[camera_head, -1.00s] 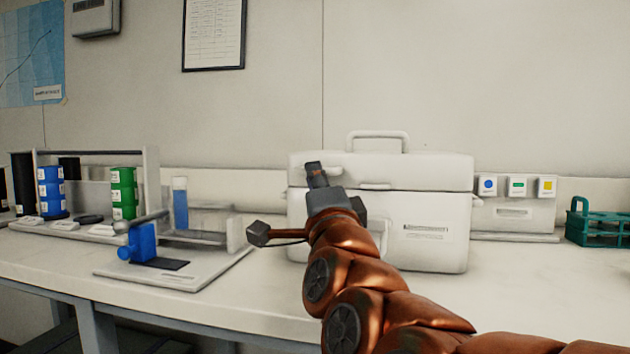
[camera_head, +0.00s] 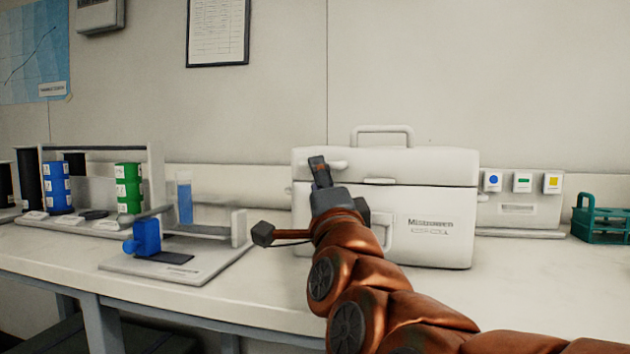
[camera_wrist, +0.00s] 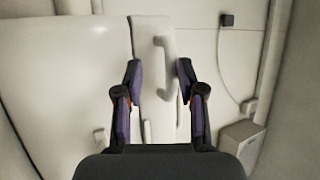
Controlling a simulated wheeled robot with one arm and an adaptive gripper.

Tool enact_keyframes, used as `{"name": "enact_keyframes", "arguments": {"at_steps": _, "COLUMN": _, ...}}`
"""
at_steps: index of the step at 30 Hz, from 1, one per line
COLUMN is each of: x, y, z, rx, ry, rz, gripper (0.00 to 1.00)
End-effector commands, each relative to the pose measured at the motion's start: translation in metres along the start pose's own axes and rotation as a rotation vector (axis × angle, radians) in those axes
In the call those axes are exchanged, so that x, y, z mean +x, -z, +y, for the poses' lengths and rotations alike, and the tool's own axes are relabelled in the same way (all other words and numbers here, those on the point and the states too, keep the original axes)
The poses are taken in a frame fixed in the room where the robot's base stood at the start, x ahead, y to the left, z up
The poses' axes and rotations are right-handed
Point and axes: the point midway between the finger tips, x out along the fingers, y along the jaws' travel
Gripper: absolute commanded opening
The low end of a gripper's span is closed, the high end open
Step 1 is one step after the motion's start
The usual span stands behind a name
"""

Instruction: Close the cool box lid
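The white cool box (camera_head: 440,245) stands on the bench, and its lid (camera_head: 430,165) lies level on the body with only a thin seam showing. A carry handle (camera_head: 382,130) stands up on the lid's top. My gripper (camera_head: 318,165) is in front of the lid's left part and hides some of it. In the wrist view my gripper (camera_wrist: 160,75) has its fingers spread apart, with a pale handle (camera_wrist: 168,65) between them. I cannot tell whether a finger touches it.
A balance-like stand with a blue clamp (camera_head: 146,235) is to the left of the box, with blue and green canisters (camera_head: 128,188) behind. A panel with coloured labels (camera_head: 520,212) and a teal rack (camera_head: 600,222) are at the right. The bench front (camera_head: 250,300) is clear.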

Motion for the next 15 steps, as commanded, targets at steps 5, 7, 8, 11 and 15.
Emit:
{"name": "enact_keyframes", "arguments": {"at_steps": 5, "x": 0.000, "y": 0.001, "z": -0.002, "rx": 0.000, "ry": 0.004, "rz": 0.001, "gripper": 0.39}}
{"name": "enact_keyframes", "arguments": {"at_steps": 7, "x": 0.001, "y": 0.001, "z": -0.004, "rx": 0.000, "ry": 0.005, "rz": 0.002, "gripper": 0.39}}
{"name": "enact_keyframes", "arguments": {"at_steps": 8, "x": 0.002, "y": 0.001, "z": -0.006, "rx": 0.000, "ry": 0.006, "rz": 0.002, "gripper": 0.39}}
{"name": "enact_keyframes", "arguments": {"at_steps": 11, "x": 0.005, "y": 0.003, "z": -0.013, "rx": 0.001, "ry": 0.006, "rz": 0.003, "gripper": 0.39}}
{"name": "enact_keyframes", "arguments": {"at_steps": 15, "x": 0.012, "y": 0.005, "z": -0.028, "rx": 0.000, "ry": 0.007, "rz": 0.003, "gripper": 0.39}}
